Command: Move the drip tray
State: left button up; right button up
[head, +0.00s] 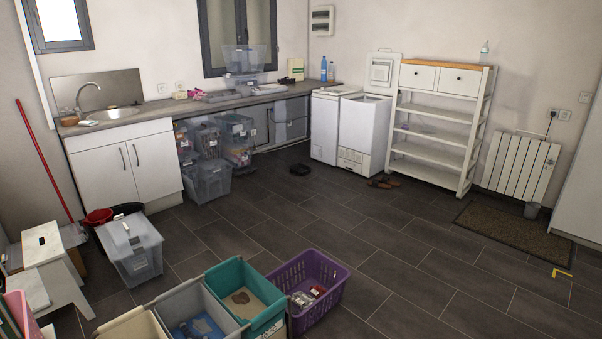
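I cannot pick out the drip tray for certain. A small dark shallow item (300,169) lies on the floor in front of the white machines, and grey flat trays (222,96) lie on the counter under the window; either could be it. Two white toploaders stand side by side at the back wall. The left toploader (325,128) has its lid down. The right toploader (362,130) has its lid (383,70) raised. Neither of my grippers shows in the head view.
Crates stand at the front: a teal crate (266,322), a purple basket (333,307) and a grey crate (232,331). A lidded box (133,262) and white step stool (42,252) are at left. Brown shoes (381,184) lie before the shelf (436,137). The middle floor is clear.

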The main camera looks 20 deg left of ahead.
aim_at(300, 168)
jog(key=i+j, duration=0.1)
jog(key=i, duration=0.3)
jog(key=i+j+z, duration=0.15)
jog(key=i, duration=0.3)
jog(key=i+j, duration=0.1)
jog(key=i, duration=0.3)
jog(key=i+j+z, duration=0.1)
jog(key=i, duration=0.35)
jog(key=i+z, duration=0.4)
jog(key=i, duration=1.9)
jog(key=i+j+u, duration=0.2)
jog(key=i+u, duration=0.65)
jog(key=i, duration=0.2)
jog(key=i+l+u, duration=0.1)
jog(key=i+u, duration=0.35)
jog(key=i+l+u, duration=0.45)
jog(key=i, duration=0.15)
jog(key=i+u, duration=0.5)
jog(key=i, duration=1.8)
